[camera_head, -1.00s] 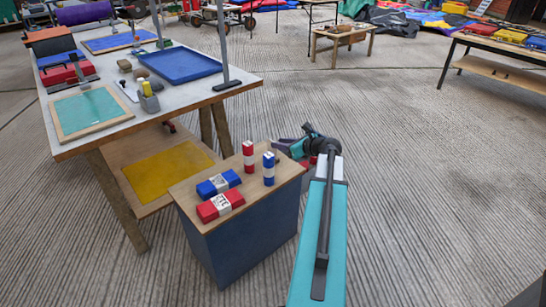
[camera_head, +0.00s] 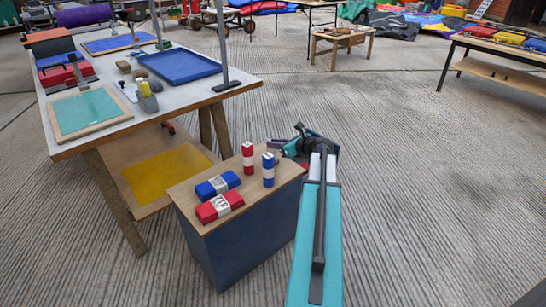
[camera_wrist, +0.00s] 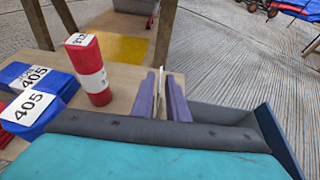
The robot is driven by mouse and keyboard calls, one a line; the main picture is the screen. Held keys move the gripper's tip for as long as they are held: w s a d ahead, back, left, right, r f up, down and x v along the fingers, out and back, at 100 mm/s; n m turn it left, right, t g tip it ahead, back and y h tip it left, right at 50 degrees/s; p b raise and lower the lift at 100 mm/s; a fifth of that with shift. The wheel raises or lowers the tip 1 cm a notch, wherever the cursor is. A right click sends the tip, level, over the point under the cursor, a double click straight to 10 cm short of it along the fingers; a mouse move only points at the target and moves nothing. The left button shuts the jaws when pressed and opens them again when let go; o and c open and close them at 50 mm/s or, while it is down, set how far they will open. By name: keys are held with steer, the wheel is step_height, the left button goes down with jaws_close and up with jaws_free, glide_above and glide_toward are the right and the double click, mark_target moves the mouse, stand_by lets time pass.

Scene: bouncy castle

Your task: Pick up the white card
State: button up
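In the wrist view, my gripper (camera_wrist: 162,98) shows two purple fingers standing close together over the right part of the wooden top. A thin pale strip (camera_wrist: 160,92) shows between them; it may be the white card seen edge-on. I cannot tell whether the fingers touch it. In the head view, my gripper is just beyond the right edge of the crate, and its fingertips are hidden. No other white card is clear in either view.
The crate's wooden top (camera_head: 200,233) bears an upright red bundle (camera_head: 247,165), an upright blue bundle (camera_head: 268,178), a lying blue bundle (camera_head: 207,189) and a lying red one (camera_head: 210,211). A worktable (camera_head: 185,100) stands behind left.

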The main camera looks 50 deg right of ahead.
jaws_close()
steer(key=shift+r, duration=0.15)
steer(key=shift+r+p, duration=0.35)
steer(key=shift+r, duration=0.2)
steer(key=shift+s+r+p, duration=0.25)
steer(key=shift+r+p, duration=0.4)
steer(key=shift+r, duration=0.6)
steer(key=s+a+r+p, duration=0.1)
steer(key=s+p, duration=0.2)
steer(key=s, duration=1.2)
steer(key=shift+s+a, duration=0.2)
steer(key=shift+a, duration=0.05)
steer(key=shift+r, duration=0.1)
